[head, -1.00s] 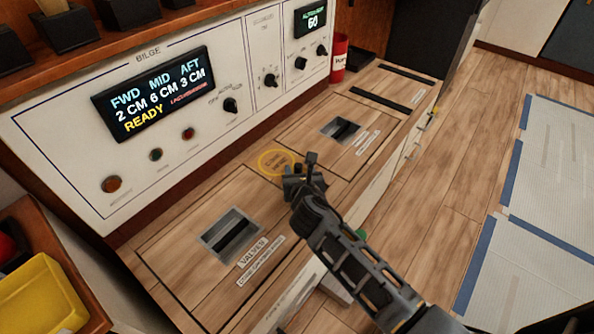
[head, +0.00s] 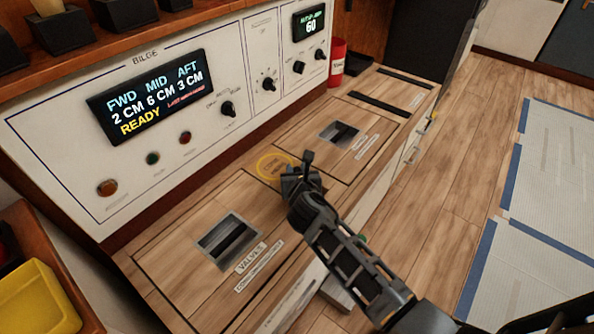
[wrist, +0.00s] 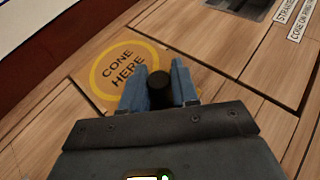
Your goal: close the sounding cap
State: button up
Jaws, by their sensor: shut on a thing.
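My gripper (head: 304,168) is over the wooden bench top, just right of the yellow ring marked "CONE HERE" (head: 264,166). In the wrist view my gripper (wrist: 160,90) has its two blue-grey fingers on either side of a dark, round-topped thing (wrist: 160,84) and is shut on it. The ring (wrist: 104,82) lies just beyond the left finger there. I cannot tell from its look whether the dark thing is the sounding cap or its handle. Its lower part is hidden by my gripper.
The bilge panel (head: 70,150) stands behind, its screen (head: 155,95) reading "READY". Two recessed hatch pulls (head: 228,240) are set in the bench. A red can (head: 337,62) stands at the far end. Open floor (head: 450,180) lies to the right.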

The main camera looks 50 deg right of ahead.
grip_shut()
jog(key=s+p, duration=0.4)
jog(key=s, duration=0.3)
jog(key=shift+d, duration=0.15)
jog(key=o, duration=0.8)
grip_release()
